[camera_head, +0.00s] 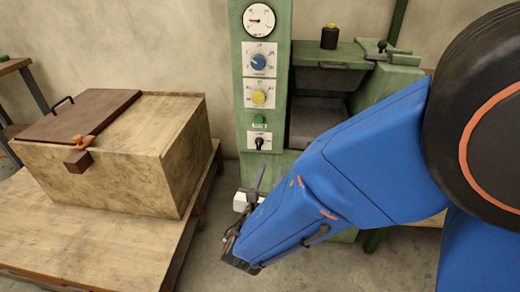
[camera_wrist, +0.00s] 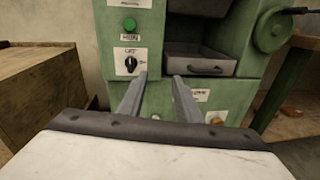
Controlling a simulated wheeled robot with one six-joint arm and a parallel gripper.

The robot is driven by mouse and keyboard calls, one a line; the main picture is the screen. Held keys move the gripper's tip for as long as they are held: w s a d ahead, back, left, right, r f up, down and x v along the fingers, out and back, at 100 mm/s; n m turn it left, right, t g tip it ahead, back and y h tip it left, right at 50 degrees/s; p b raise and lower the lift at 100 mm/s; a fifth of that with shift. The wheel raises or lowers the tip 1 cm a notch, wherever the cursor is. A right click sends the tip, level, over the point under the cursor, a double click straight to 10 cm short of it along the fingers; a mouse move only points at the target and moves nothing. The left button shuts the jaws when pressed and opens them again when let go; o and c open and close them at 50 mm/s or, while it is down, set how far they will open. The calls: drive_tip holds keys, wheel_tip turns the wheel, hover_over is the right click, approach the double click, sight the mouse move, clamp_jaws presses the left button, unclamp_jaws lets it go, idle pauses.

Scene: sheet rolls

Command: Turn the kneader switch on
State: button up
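The kneader switch is a black rotary knob on a white plate, low on the green machine's column (camera_head: 239,75). It shows in the head view (camera_head: 259,143) and in the wrist view (camera_wrist: 131,64), where its handle stands about upright. The plate has small lettering, too blurred to read surely. A green lamp or button (camera_head: 260,121) with a small label sits just above it. My gripper (camera_wrist: 158,78) is open and empty, its two fingers pointing at the machine. The switch is beyond the fingertips, up and left in the wrist view, and not touched.
Above the switch are a yellow knob (camera_head: 258,97), a blue knob (camera_head: 259,62) and a round gauge (camera_head: 259,20). A metal drawer (camera_wrist: 200,65) is right of the switch. A wooden chest (camera_head: 110,165) stands on a low wooden table (camera_head: 100,240) at left.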

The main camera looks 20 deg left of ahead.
sight(258, 144)
drive_tip(key=s+a+f+n+y, duration=0.1)
drive_tip(key=s+a+n+y, duration=0.1)
drive_tip(key=s+a, duration=0.25)
drive_tip(key=x, duration=1.8)
drive_tip(key=shift+w+a+f, duration=0.1)
drive_tip(key=shift+a, duration=0.15)
clamp_jaws()
